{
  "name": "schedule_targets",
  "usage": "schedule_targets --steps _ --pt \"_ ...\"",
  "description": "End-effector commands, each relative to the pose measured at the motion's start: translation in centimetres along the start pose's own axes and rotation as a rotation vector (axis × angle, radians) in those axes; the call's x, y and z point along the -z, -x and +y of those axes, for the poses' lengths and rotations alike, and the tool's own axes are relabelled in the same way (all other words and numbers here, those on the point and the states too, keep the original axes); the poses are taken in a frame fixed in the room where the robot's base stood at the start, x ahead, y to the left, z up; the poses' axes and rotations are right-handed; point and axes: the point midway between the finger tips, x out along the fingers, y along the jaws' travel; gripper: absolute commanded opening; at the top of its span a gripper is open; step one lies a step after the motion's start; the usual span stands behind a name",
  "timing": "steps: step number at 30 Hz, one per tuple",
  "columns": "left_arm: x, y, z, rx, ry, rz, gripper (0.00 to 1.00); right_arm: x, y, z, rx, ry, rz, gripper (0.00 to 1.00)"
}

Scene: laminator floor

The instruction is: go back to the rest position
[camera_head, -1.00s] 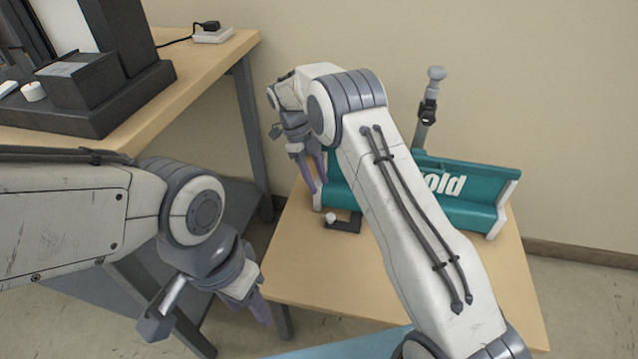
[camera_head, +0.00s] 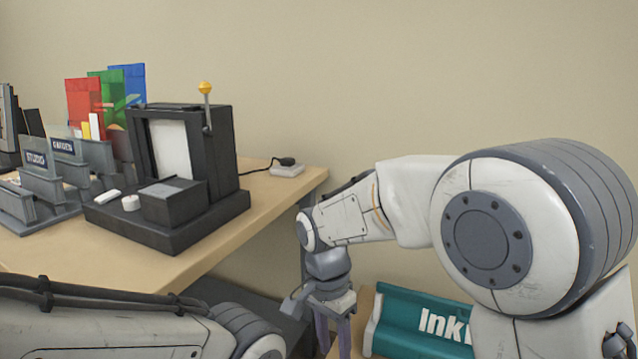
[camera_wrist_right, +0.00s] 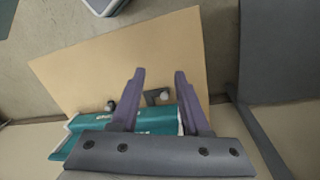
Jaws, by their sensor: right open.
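My right gripper (camera_head: 333,335) hangs downward near the middle of the head view, above the low wooden table, with its purple fingers apart. In the right wrist view its two fingers (camera_wrist_right: 155,92) are spread with nothing held between them. The teal machine with white lettering (camera_head: 415,325) lies just right of and below it, partly hidden by my right arm. In the right wrist view the teal machine (camera_wrist_right: 72,140) is partly behind the gripper's palm. My left arm shows at the lower left of the head view, but its gripper is out of frame.
A taller wooden table (camera_head: 265,207) on the left carries a black press (camera_head: 185,160) with a yellow-knobbed lever, grey holders (camera_head: 45,190) and red, green and blue sheets. A white plug box (camera_head: 287,169) sits near its edge. The low table (camera_wrist_right: 180,50) has bare room.

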Motion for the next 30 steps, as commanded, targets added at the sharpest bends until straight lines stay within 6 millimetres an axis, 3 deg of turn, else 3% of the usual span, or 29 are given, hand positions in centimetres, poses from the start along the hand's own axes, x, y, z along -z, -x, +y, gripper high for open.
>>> schedule_targets --steps 1,6,17,19,26,30 --pt "0.0 0.0 0.0 0.0 0.0 0.0 0.5 -1.9 0.6 1.6 0.026 0.152 0.001 0.46" --pt "0.0 0.0 0.0 0.0 0.0 0.0 0.5 -6.7 0.6 6.6 0.104 0.666 0.015 0.46" --pt "0.0 0.0 0.0 0.0 0.0 0.0 0.5 -11.9 -2.1 14.8 0.209 1.412 0.096 0.46" --pt "0.1 2.4 0.2 0.0 0.0 -0.001 0.5 -12.0 0.2 15.2 0.21 1.434 0.099 0.46" --pt "0.4 7.7 0.6 0.0 0.0 0.001 0.5 -11.9 5.5 15.8 0.207 1.428 0.096 0.46" --pt "0.7 12.1 0.9 0.0 0.0 0.0 0.5 -12.0 9.9 16.4 0.207 1.427 0.096 0.46"
